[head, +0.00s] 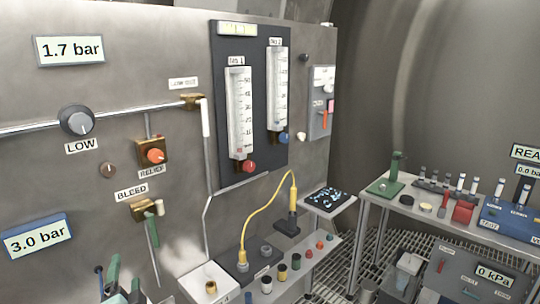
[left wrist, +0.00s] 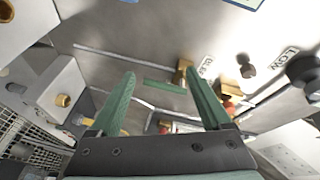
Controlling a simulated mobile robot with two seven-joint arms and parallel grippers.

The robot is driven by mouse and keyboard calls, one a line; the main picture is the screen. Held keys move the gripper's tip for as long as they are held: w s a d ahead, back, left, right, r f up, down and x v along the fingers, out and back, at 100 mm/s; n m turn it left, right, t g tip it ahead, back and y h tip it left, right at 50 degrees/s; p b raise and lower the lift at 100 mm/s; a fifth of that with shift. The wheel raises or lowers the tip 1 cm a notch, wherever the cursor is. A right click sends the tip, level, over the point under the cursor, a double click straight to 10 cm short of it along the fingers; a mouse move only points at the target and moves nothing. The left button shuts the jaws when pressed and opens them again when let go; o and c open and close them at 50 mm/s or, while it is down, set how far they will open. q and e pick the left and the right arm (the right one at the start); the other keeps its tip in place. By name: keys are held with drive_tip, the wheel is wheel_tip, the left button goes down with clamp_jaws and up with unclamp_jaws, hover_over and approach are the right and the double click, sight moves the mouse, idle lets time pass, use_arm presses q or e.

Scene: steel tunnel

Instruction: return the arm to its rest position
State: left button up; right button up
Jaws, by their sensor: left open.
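My left gripper (head: 124,272) is low at the left of the head view, in front of the steel panel (head: 120,120). In the left wrist view its two green fingers (left wrist: 159,74) stand apart with nothing between them that they hold. The bleed valve (head: 146,210), brass with a green lever (head: 152,230) hanging down, is on the panel above and right of the gripper. In the left wrist view the brass valve (left wrist: 184,72) and its lever (left wrist: 163,87) show beyond the fingertips, and the lever appears apart from them. My right gripper is not in view.
A pipe and the LOW knob (head: 76,120) stick out from the panel, with the orange relief knob (head: 155,156) below. A pale block with a brass fitting (head: 211,287) and a ledge with a yellow hose (head: 266,209) lie right of the gripper. A side table (head: 376,198) stands farther right.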

use_arm(q)
drive_tip(key=s+d+f+m+g+h, duration=0.15)
drive_tip(key=s+f+h, duration=0.3)
drive_tip(key=f, duration=0.95)
drive_tip(key=s+d+f+n+g+h, duration=0.1)
drive_tip(key=s+d+f+g+h, duration=0.15)
drive_tip(key=s+f, duration=0.65)
drive_tip(key=s+d+f+n+g+h, duration=0.2)
drive_tip(key=s+f+g, duration=0.1)
drive_tip(key=s+f, duration=0.55)
drive_tip(key=s+d+r+n+t+h, duration=0.1)
drive_tip(key=d+n, duration=0.4)
drive_tip(key=d, duration=0.6)
drive_tip(key=shift+s+d+r, duration=0.2)
drive_tip(key=shift+d+r, duration=0.1)
drive_tip(key=shift+d, duration=0.05)
